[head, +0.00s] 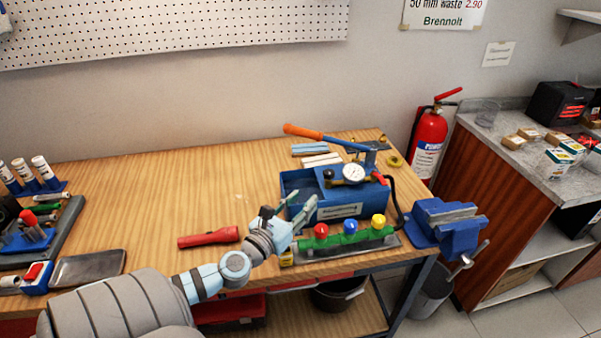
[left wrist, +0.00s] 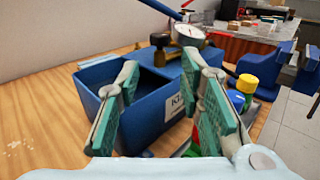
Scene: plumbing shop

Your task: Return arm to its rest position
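My left arm (head: 205,283) reaches in from the lower left over the front edge of the workbench. My left gripper (head: 291,206) is in front of the blue test pump box (head: 340,211) and beside the left end of the green valve block (head: 345,240). In the left wrist view its two green-padded fingers (left wrist: 160,72) stand apart with nothing between them. The blue box (left wrist: 148,98) shows behind and between the fingers. Whether the fingers touch the box cannot be told. My right gripper is not in view.
A red flashlight (head: 209,238) lies left of the gripper. The box carries a gauge (head: 354,174) and an orange-handled lever (head: 303,132). A blue vise (head: 447,225) is at the bench's right end. A dark tray (head: 88,268) lies at left. The bench's left middle is clear.

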